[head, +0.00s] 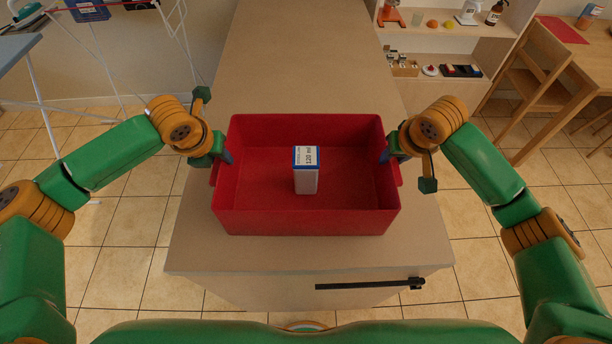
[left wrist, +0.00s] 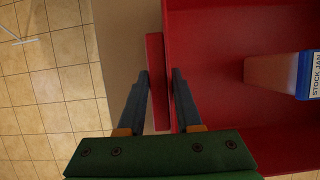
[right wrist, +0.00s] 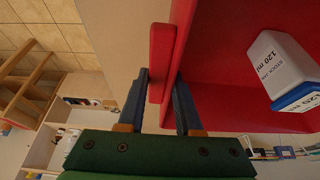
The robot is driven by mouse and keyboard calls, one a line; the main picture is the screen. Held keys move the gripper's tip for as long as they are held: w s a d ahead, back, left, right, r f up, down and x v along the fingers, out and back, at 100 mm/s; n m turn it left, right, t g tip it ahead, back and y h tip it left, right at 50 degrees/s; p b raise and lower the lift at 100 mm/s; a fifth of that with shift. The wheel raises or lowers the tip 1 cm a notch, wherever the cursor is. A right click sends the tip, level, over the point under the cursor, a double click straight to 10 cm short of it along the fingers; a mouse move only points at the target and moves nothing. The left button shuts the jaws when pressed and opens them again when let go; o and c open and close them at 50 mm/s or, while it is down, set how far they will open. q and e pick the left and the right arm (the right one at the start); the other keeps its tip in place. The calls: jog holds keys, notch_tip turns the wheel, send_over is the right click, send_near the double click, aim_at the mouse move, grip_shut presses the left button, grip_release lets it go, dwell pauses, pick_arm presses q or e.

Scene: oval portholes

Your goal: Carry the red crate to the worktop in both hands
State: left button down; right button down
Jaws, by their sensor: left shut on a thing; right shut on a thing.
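The red crate (head: 306,221) is over the near end of the worktop (head: 300,60) in the head view, roughly level. Whether it touches the top I cannot tell. A white box with a blue top (head: 306,176) stands upright inside it. My left gripper (head: 222,157) is shut on the crate's left side; in the left wrist view its fingers straddle the red handle strip (left wrist: 155,80). My right gripper (head: 390,157) is shut on the crate's right side; in the right wrist view its fingers straddle the other handle strip (right wrist: 161,65).
The worktop is bare beyond the crate. A dark bar handle (head: 370,285) is on its near face. Shelves with small items (head: 445,50) stand at the back right, beside a wooden chair (head: 535,70). A white-legged rack (head: 100,60) stands at the left.

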pick_arm(q)
jog(key=shift+r, duration=0.15)
pick_arm(e)
jog(key=shift+r, duration=0.15)
